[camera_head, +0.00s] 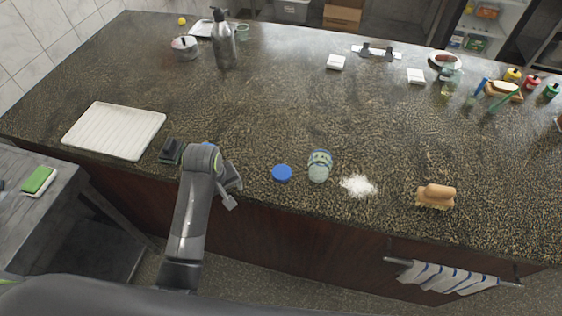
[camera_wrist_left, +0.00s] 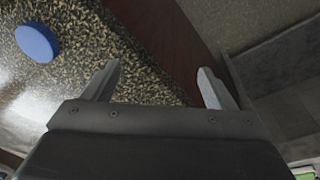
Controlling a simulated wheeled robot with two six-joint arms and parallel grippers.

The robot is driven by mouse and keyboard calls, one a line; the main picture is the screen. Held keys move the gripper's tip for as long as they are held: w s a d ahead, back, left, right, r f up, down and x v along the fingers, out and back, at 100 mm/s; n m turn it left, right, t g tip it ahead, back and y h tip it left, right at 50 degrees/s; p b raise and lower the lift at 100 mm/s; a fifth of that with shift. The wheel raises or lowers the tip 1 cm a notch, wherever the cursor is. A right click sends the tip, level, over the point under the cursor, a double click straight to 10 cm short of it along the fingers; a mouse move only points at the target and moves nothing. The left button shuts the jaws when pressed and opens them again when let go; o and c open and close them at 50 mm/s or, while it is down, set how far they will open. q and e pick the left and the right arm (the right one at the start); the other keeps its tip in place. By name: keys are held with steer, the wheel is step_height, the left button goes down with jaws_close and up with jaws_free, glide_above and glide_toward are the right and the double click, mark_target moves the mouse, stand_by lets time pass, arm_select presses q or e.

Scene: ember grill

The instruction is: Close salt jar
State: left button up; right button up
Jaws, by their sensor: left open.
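A glass jar (camera_head: 319,166) with a pale band and whitish contents stands near the counter's front edge in the head view. A round blue lid (camera_head: 281,173) lies flat on the counter just left of the jar, apart from it. The lid also shows at the upper left of the left wrist view (camera_wrist_left: 37,42). My left gripper (camera_head: 232,190) is left of the lid at the counter's front edge. In the left wrist view the left gripper (camera_wrist_left: 158,86) is open with nothing between its fingers. My right gripper is not in view.
A white ribbed tray (camera_head: 115,131) and a dark object (camera_head: 171,151) are at the left.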

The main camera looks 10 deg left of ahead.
arm_select(q)
steer(key=w+d+r+n+g, duration=0.1)
steer(key=w+d+r+n, duration=0.2)
steer(key=w+d+r, duration=0.9)
steer(key=d+r, duration=0.1)
steer(key=d, duration=0.1)
steer(key=shift+w+d+r+n+g, duration=0.2)
steer(key=shift+w+d+n+g, duration=0.1)
steer(key=shift+d+n+g, duration=0.1)
